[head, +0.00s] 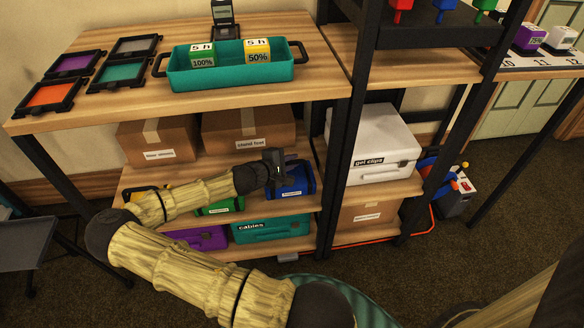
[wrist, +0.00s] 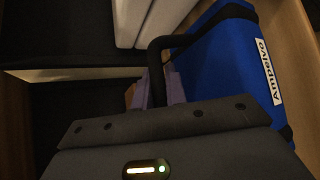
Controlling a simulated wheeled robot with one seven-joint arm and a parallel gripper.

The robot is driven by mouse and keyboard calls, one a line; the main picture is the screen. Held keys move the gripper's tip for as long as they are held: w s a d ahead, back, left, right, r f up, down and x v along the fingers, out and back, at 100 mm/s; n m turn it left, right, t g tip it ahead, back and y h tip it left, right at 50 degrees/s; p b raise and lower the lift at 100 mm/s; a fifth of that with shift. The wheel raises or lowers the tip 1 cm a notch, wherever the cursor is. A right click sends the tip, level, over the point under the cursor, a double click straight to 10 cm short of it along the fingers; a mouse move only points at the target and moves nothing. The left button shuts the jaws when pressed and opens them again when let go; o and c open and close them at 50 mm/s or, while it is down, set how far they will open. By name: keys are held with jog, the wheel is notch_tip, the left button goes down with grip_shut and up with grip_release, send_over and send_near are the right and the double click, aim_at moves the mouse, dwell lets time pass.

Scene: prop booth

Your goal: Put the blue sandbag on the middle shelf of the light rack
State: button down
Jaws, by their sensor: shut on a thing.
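The blue sandbag (head: 290,180) is at the front right of the shelf under the wooden tabletop, its label facing out. My gripper (head: 274,168) is over it and shut on its black handle. In the wrist view the blue sandbag (wrist: 225,75) fills the right side. Its handle (wrist: 157,62) runs up between the fingers of my gripper (wrist: 155,92). I cannot tell whether the bag is lifted off the shelf. A black-framed rack (head: 352,130) stands to the right. Its wooden shelf (head: 400,68) below the dark top looks bare.
On that rack a white gel clips case (head: 375,145) stands on a lower shelf. A green sandbag (head: 215,209) lies left of the blue one, with cardboard boxes (head: 248,130) behind. A teal cables bin (head: 270,230) is below. A teal tray (head: 230,75) sits on the tabletop.

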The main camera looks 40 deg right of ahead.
aim_at(291, 172)
jog(key=shift+r, duration=0.1)
jog(key=shift+f+b, duration=1.05)
jog(key=shift+f, duration=0.7)
jog(key=c, duration=1.4)
grip_release()
jog(key=shift+f, duration=0.15)
jog(key=shift+c, duration=0.2)
jog(key=p+v, duration=0.4)
jog(key=v, duration=0.7)
jog(key=shift+a+r+p, duration=0.15)
jog(key=shift+r+p, duration=0.05)
jog(key=shift+p, duration=0.1)
jog(key=shift+s+a, duration=0.1)
jog(key=shift+a, duration=0.3)
